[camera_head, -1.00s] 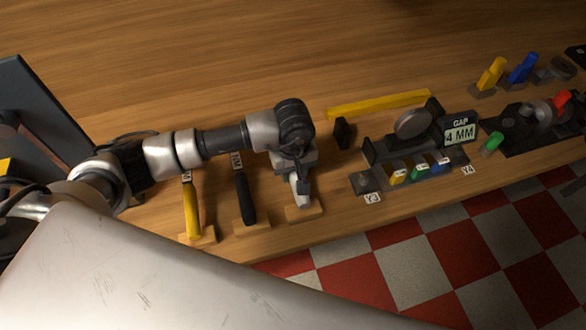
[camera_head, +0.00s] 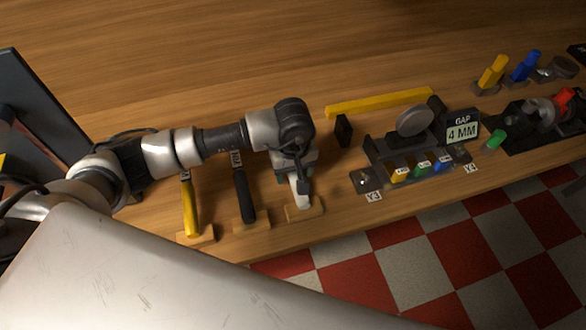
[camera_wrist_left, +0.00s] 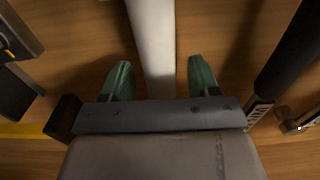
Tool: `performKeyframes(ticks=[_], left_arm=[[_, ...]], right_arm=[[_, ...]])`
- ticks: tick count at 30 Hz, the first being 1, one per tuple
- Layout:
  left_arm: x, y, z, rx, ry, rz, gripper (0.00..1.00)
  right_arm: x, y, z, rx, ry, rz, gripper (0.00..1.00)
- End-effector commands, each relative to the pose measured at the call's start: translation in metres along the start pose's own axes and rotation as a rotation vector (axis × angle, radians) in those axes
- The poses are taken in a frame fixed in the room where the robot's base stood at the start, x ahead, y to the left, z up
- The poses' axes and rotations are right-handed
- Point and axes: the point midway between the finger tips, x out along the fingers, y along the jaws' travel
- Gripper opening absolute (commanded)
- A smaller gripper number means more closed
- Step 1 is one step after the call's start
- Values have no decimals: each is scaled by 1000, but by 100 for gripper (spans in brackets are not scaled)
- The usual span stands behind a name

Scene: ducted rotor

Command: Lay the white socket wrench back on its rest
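The white socket wrench (camera_head: 300,191) lies with its handle end at a small wooden rest (camera_head: 315,210) near the table's front edge, right of the black-handled tool. My left gripper (camera_head: 298,180) is above it and hides its far part in the head view. In the left wrist view, the white handle (camera_wrist_left: 152,45) runs between the two green fingertips of my left gripper (camera_wrist_left: 160,78). The fingers are open, with a gap on each side of the handle. How firmly the wrench sits on the rest cannot be told. My right gripper is not in view.
A black-handled tool (camera_head: 243,195) and a yellow-handled tool (camera_head: 190,208) lie on similar rests to the left. A small black block (camera_head: 343,130), a yellow bar (camera_head: 380,102) and a dark fixture (camera_head: 385,148) stand to the right. The table behind is clear.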

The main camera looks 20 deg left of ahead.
Motion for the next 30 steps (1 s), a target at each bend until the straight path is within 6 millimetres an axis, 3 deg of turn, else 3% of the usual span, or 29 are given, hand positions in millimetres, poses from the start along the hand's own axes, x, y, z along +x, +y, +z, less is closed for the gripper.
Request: performKeyframes(ticks=[11, 24, 30], left_arm=[[-7, 0, 0, 0, 1, 1, 61], [-88, 0, -1, 0, 3, 2, 61], [-106, 0, 0, 0, 1, -1, 61]], right_arm=[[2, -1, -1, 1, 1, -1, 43], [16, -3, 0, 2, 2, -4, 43], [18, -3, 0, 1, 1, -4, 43]])
